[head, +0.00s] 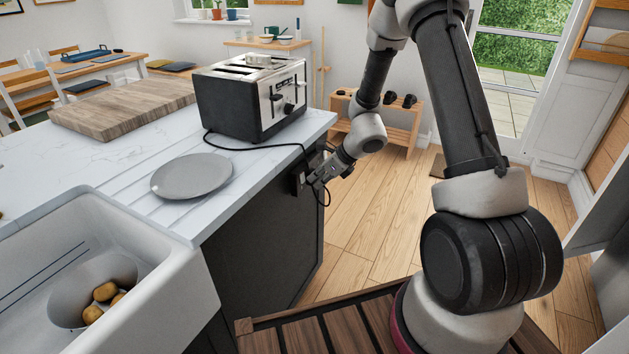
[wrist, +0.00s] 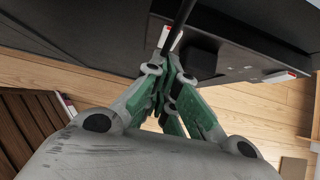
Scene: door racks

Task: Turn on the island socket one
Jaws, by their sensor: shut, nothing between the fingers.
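The island socket (head: 299,178) is a dark plate on the end face of the dark kitchen island (head: 262,240). In the wrist view the socket plate (wrist: 235,72) carries a black plug (wrist: 205,58) and two small white-and-red switches, one near my fingertips (wrist: 166,36) and one farther right (wrist: 279,77). My gripper (head: 315,180) is shut and empty, right at the socket. In the wrist view my gripper (wrist: 166,72) has its fingertips close to the left switch; whether they touch it I cannot tell. A black cable passes by the fingertips.
A toaster (head: 252,97) stands on the white worktop (head: 110,165) above the socket, its cable running over the edge. A grey plate (head: 192,176), a wooden board (head: 125,105) and a white sink (head: 150,290) are nearby. Wooden floor (head: 375,225) is clear to the right.

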